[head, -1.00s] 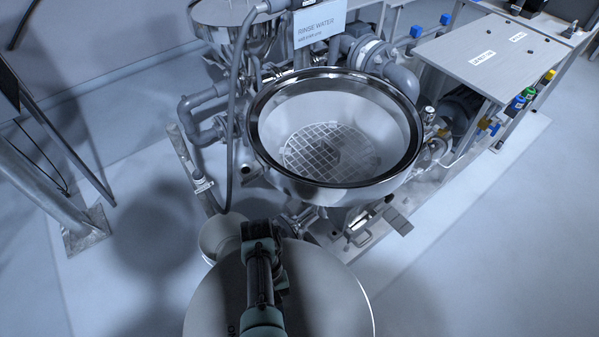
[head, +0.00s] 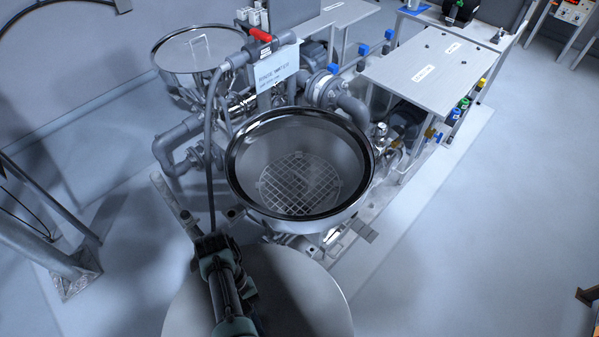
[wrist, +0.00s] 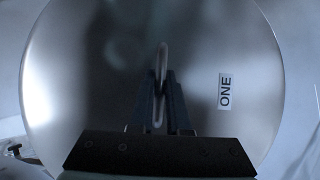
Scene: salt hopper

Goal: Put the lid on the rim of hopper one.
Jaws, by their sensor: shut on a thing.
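The open hopper (head: 236,190), a round steel bowl with a dark rim and a grate at its bottom, stands at the middle of the head view. The lid (head: 310,290), a round steel disc, is in front of it, nearer to me and lower in the picture. In the wrist view the lid (wrist: 80,70) fills most of the picture and bears a label "ONE" (wrist: 225,91). My gripper (wrist: 162,100) is shut on the lid's upright loop handle (wrist: 162,62). In the head view my arm hides the grip and part of the lid.
A second hopper with its lid on (head: 195,55) stands at the back left. A sign (head: 276,68) and a red-handled valve (head: 260,35) rise behind the open hopper. A grey pipe (head: 209,150) runs close along its left side. A flat table (head: 425,65) stands to the right.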

